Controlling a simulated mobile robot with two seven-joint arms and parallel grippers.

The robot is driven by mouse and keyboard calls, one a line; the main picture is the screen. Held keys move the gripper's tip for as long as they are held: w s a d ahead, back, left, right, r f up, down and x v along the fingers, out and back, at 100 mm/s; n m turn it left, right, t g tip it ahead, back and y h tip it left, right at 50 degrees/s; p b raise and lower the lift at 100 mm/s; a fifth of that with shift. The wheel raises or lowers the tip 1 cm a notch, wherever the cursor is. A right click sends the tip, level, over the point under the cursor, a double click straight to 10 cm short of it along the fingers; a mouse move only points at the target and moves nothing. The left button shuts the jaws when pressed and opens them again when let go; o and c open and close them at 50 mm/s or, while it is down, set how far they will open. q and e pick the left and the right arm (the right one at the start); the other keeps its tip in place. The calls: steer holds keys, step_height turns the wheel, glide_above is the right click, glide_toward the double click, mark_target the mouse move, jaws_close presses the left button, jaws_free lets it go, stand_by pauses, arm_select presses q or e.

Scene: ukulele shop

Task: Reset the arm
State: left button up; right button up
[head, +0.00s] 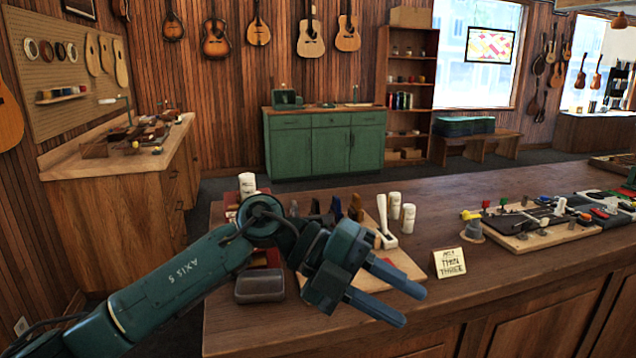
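My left arm comes in from the lower left, and its wrist stretches across the near part of the wooden counter (490,265). My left gripper (413,306) points right and slightly down at the counter's front edge. Its two blue fingers are apart, with nothing seen between them. The wrist and gripper hide part of a light wooden board (405,262) and some of the tools on it. My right gripper does not show.
White bottles (408,218) and a white-handled tool (384,225) stand behind the gripper. A handwritten card (449,263) stands right of the gripper. A board with pegs and tools (530,228) lies farther right.

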arm_select(q)
steer(key=w+a+f+n+t+p, duration=0.15)
steer(key=a+f+n+t, duration=0.45)
steer(key=n+t, duration=0.65)
steer(key=w+a+f+n+t, duration=0.2)
steer(key=a+f+n+t, duration=0.4)
steer(key=n+t, duration=0.65)
steer(key=s+a+f+n+g+y, duration=0.4)
steer(key=s+f, duration=0.4)
steer(key=f, duration=0.3)
steer(key=s+a+f+n+g+y, duration=0.5)
steer(key=s+a+f+n, duration=0.1)
steer(key=f, duration=0.5)
steer(key=shift+s+a+f+n+g+p, duration=0.15)
steer(key=shift+s+a+n+g+p, duration=0.25)
steer(key=shift+s+a, duration=0.5)
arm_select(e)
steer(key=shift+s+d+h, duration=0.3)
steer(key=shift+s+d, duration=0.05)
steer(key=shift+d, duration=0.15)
arm_select(q)
steer(key=shift+d, duration=0.15)
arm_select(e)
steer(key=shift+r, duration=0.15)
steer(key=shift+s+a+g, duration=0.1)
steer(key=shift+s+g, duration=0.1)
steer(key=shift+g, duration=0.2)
